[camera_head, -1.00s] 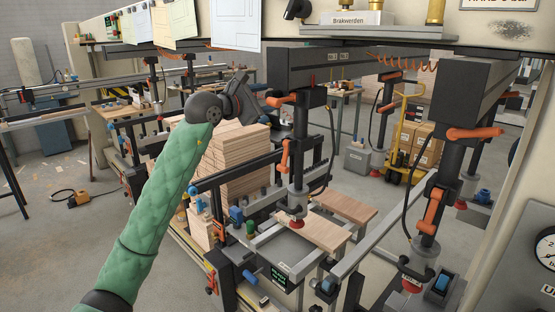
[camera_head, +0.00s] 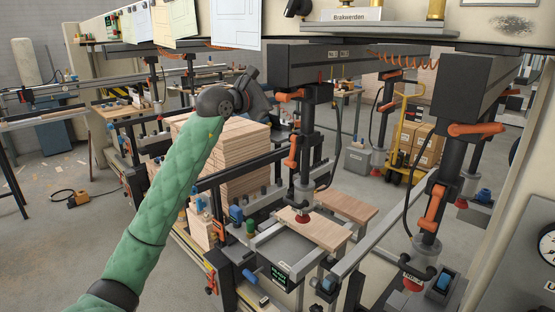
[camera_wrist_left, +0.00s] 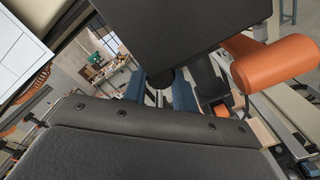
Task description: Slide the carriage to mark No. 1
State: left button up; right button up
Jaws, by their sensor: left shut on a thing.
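The carriage (camera_head: 317,96) is a dark block hanging under the grey overhead beam (camera_head: 312,60), with a black upright and a red-footed spindle below it. An orange lever (camera_head: 289,95) sticks out of its left side; an orange lever (camera_wrist_left: 278,62) also shows large in the left wrist view. My left gripper (camera_head: 271,103) is at the carriage's left side, beside the lever, shut on a part of the carriage. The wrist and carriage hide the exact grip. Small pale plates (camera_head: 338,56) sit on the beam's face; their writing is too small to read. My right gripper is out of view.
A second boring unit (camera_head: 475,100) with orange levers hangs at the right. Wooden boards (camera_head: 318,231) lie on the frame below the carriage. A stack of planks (camera_head: 235,160) stands behind my left arm. A yellow pallet truck (camera_head: 398,150) with boxes is behind.

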aim_at(288, 91)
pick_arm(q)
jog(key=shift+w+d, duration=0.45)
jog(key=shift+b+x, duration=0.7)
jog(key=shift+x, duration=1.15)
jog(key=shift+w+d+b, duration=0.15)
jog(key=shift+b, duration=0.15)
jog(key=o, duration=1.1)
